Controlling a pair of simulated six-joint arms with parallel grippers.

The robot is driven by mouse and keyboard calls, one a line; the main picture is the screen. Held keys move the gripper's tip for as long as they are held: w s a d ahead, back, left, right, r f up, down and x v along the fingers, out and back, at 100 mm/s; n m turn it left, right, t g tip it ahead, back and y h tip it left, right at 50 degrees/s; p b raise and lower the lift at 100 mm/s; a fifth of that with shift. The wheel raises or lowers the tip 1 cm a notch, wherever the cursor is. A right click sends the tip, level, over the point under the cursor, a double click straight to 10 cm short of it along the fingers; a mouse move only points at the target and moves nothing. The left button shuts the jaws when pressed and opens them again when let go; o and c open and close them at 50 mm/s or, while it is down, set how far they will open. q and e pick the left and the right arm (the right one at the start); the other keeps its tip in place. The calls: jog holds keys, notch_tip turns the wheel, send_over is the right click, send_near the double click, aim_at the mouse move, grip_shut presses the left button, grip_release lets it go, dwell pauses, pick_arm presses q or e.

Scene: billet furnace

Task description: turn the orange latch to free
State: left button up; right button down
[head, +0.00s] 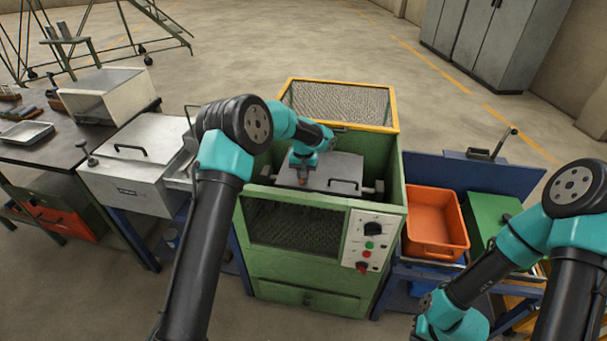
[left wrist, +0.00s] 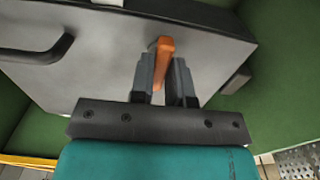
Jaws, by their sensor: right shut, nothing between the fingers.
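The orange latch (left wrist: 162,62) stands on the grey lid (left wrist: 100,55) near its edge, in the left wrist view. My left gripper (left wrist: 164,78) has one finger on each side of the latch, close against it. In the head view a small orange bit of the latch (head: 303,177) shows under my left wrist. The left fingertips are mostly hidden there. The lid (head: 340,168) lies flat in the green machine (head: 320,276). My right gripper (head: 424,324) is low at the bottom edge, away from the machine, shut and empty, with its fingers hardly showing.
An orange bin (head: 437,212) stands right of the machine, beside a green box (head: 492,214). A yellow-framed mesh guard (head: 340,103) rises behind the lid. The front panel has a knob and buttons (head: 369,240). A grey box (head: 130,180) stands on the left.

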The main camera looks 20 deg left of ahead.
pick_arm(q)
jog(key=o, duration=0.4)
notch_tip(320, 180, up, 17)
jog(key=shift+r, duration=0.2)
dwell(0.6)
jog(key=shift+a, duration=0.1)
